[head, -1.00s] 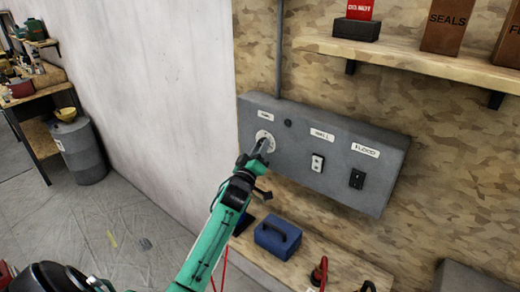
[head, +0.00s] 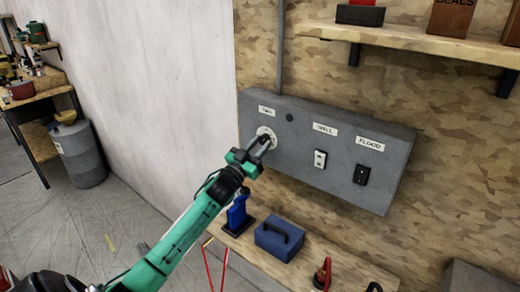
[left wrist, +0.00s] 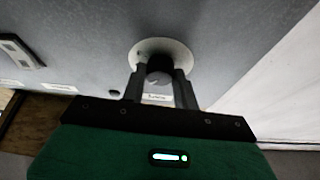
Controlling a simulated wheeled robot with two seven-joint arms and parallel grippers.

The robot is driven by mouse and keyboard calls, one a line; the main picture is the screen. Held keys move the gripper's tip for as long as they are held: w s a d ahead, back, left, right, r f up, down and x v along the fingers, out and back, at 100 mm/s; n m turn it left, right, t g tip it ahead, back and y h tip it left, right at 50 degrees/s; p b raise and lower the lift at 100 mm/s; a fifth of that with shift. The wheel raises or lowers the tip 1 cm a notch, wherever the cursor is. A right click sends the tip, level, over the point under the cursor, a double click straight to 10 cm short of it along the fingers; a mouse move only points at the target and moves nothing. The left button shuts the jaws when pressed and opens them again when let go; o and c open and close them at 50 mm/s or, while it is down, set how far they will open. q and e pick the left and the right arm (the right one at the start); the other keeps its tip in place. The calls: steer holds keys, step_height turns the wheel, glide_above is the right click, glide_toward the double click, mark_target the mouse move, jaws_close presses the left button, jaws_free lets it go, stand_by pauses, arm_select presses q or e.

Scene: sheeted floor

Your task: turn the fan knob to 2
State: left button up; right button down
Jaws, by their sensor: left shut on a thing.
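The fan knob is a dark round knob (left wrist: 159,68) on a pale round dial (head: 265,134), under a white label at the left end of the grey control box (head: 224,0). The box face fills the upper part of the left wrist view. My left gripper (head: 262,146) reaches up to the dial. In the left wrist view its two dark fingers (left wrist: 159,85) stand on either side of the knob and are shut on it. The knob's pointer and the dial marks are too small to read. In the head view the gripper hides most of the knob. My right gripper is not in view.
The box also has a white switch (head: 320,159) and a black switch (head: 362,174). Below it a bench holds a blue case (head: 279,239) and a blue tool (head: 238,214). A shelf (head: 420,42) with boxes hangs above. Open floor lies at left.

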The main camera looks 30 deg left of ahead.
arm_select(q)
steer(key=m+h, duration=0.1)
steer(key=m, duration=0.1)
steer(key=m+h, duration=0.1)
steer(key=m, duration=0.2)
steer(key=shift+a+g+h+b, duration=0.2)
steer(key=shift+g+h+b, duration=0.1)
steer(key=shift+g, duration=0.1)
steer(key=shift+m+g+h, duration=0.3)
steer(key=shift+m+h, duration=0.1)
steer(key=shift+m, duration=0.85)
steer(key=shift+m+g+h, duration=0.3)
steer(key=shift+m+h, duration=0.1)
steer(key=shift+m, duration=0.85)
steer(key=o, duration=1)
steer(key=shift+r, duration=0.1)
steer(key=shift+s, duration=0.1)
